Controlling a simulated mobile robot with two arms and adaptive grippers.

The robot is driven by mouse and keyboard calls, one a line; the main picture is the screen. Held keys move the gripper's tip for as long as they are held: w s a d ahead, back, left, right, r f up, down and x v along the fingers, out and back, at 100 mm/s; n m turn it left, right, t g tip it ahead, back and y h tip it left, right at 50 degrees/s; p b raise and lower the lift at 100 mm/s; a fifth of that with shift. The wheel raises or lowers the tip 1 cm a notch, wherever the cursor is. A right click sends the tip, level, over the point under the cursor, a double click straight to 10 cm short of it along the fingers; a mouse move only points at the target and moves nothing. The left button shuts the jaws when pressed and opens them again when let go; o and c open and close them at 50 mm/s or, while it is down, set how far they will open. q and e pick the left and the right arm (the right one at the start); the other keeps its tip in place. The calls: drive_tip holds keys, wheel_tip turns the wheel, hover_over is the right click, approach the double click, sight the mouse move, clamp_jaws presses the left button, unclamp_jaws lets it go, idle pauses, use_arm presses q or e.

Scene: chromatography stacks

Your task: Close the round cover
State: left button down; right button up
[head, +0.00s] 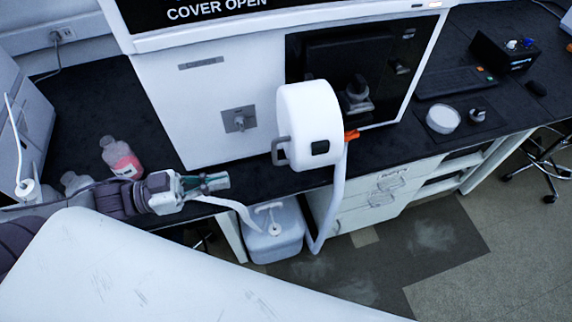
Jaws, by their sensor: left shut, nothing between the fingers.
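The round cover (312,122) is a thick white drum shape in the middle of the head view. It stands out in front of the white instrument (215,95), to the left of a dark open recess (385,60) with a dark fitting (357,97) inside. A grey handle (281,151) is on the cover's left side, and an orange part (351,136) shows at its right. The screen above reads "COVER OPEN". My left gripper (218,182) is shut and empty, left of and below the handle, apart from it. My right gripper is not in view.
A bottle with pink liquid (121,158) stands on the black bench left of my gripper. A white hose (333,205) hangs below the cover beside a jug (273,232) on the floor.

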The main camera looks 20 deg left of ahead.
use_arm(q)
drive_tip(key=b, duration=0.1)
approach(296, 165)
drive_tip(key=x, duration=0.2)
drive_tip(key=p+x, duration=0.1)
drive_tip(key=x, duration=0.1)
drive_tip(key=p+x, duration=0.1)
drive_tip(key=x, duration=0.1)
drive_tip(key=shift+w+d+r, duration=0.15)
drive_tip(key=shift+d+r, duration=0.1)
drive_tip(key=shift+r, duration=0.05)
drive_tip(key=shift+w+d+f, duration=0.1)
drive_tip(key=shift+w+d, duration=0.05)
drive_tip(key=shift+d, duration=0.2)
drive_tip(key=shift+f, duration=0.1)
drive_tip(key=shift+d, duration=0.1)
